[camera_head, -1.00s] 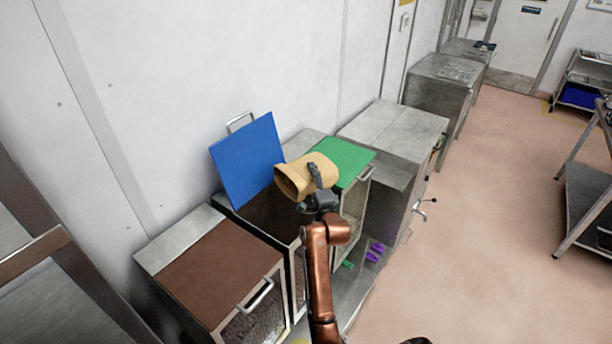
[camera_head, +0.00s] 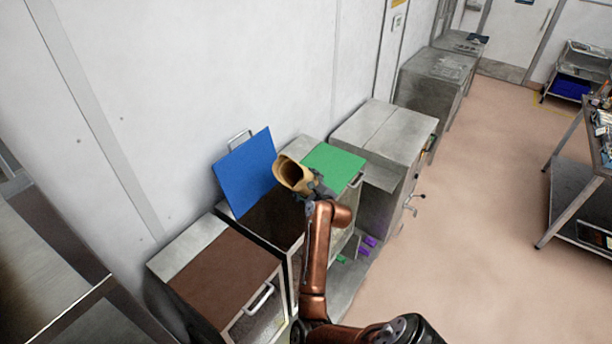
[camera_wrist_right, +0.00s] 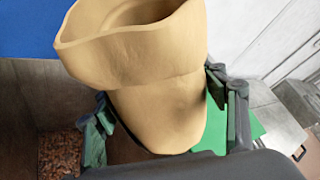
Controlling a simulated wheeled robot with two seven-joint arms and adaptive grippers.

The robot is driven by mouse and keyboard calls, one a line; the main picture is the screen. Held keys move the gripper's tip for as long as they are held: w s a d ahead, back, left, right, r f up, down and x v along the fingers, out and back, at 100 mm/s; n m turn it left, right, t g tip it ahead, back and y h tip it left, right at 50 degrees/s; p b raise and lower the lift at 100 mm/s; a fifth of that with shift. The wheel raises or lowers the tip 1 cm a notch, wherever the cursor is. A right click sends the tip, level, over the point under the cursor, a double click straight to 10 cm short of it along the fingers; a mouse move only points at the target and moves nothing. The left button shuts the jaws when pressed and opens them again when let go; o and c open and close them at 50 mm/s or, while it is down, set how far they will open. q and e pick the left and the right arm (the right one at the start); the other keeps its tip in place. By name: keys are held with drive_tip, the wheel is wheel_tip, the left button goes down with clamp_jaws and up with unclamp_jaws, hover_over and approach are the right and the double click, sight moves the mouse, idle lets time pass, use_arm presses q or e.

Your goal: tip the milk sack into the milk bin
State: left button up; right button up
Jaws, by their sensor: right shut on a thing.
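A tan paper sack (camera_head: 288,174) with an open mouth is in my right gripper (camera_head: 317,187), which is shut around its lower body. The sack is tilted, above the right side of the open bin (camera_head: 268,221) whose blue lid (camera_head: 246,168) is raised. In the right wrist view the sack (camera_wrist_right: 150,95) fills the middle between the two fingers (camera_wrist_right: 160,120). Brown pieces (camera_wrist_right: 62,155) show in a bin at lower left there. I see nothing pouring out. No label tells which bin is the milk one. My left gripper is out of view.
A bin with a closed brown lid (camera_head: 222,278) stands on the left, and one with a closed green lid (camera_head: 334,163) on the right. A grey cabinet (camera_head: 385,140) stands beyond. A bench (camera_head: 575,200) is at far right, with clear floor between.

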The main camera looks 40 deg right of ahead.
drive_tip(key=p, duration=0.1)
drive_tip(key=r+m+p, duration=0.1)
drive_tip(key=p, duration=0.1)
drive_tip(key=shift+a+y, duration=0.3)
drive_tip(key=shift+y, duration=0.1)
drive_tip(key=a+r+m+y, duration=0.2)
drive_tip(key=a+m, duration=0.1)
drive_tip(key=shift+w+r+g, duration=0.1)
drive_tip(key=shift+r+g, duration=0.15)
drive_tip(key=shift+g, duration=0.05)
drive_tip(key=shift+a+r+m+y, duration=0.4)
drive_tip(key=shift+a+r+m, duration=0.1)
drive_tip(key=shift+a+m, duration=0.1)
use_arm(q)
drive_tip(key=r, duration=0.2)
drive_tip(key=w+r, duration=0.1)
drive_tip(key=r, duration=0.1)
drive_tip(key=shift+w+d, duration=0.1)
